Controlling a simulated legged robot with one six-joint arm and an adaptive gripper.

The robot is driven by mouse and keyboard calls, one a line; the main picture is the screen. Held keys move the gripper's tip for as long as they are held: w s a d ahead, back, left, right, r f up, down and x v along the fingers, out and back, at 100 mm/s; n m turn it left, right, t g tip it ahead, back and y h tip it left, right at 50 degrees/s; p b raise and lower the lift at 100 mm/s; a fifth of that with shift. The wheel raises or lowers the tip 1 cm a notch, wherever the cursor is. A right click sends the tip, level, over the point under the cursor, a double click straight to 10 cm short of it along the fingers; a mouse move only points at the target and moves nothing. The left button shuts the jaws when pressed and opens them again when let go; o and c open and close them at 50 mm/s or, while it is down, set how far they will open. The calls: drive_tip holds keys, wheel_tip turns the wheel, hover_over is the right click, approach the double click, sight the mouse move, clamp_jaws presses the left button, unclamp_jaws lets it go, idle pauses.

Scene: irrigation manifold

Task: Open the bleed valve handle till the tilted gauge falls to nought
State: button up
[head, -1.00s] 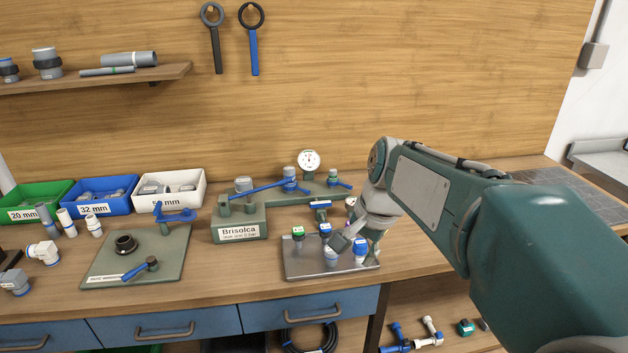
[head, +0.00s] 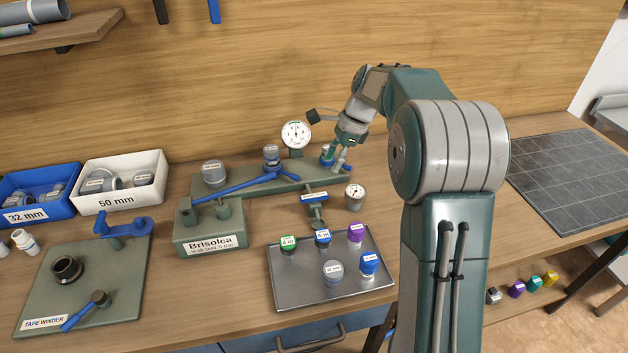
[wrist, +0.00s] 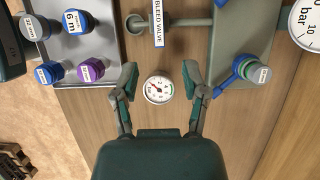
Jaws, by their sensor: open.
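The BLEED VALVE label, white and blue, sits on a blue bar handle (head: 314,196) across a grey pipe stub. In the wrist view, the bleed valve handle (wrist: 158,22) lies beyond the fingertips, apart from them. A small tilted gauge (head: 355,193) with a white dial stands right of it. In the wrist view, this gauge (wrist: 158,89) appears between the spread fingers, with no visible contact; its needle is too small to read surely. My gripper (head: 335,163) is open and empty; it also shows in the wrist view (wrist: 160,80).
A blue-handled valve (wrist: 242,78) is close right of the fingers in the wrist view. A larger upright gauge (head: 296,134) stands behind the green manifold block (head: 210,240). A metal tray (head: 290,293) holds several coloured caps.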

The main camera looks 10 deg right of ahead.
sight(315, 195)
drive_tip(key=x, duration=1.1)
drive_tip(key=shift+c, duration=0.3)
clamp_jaws()
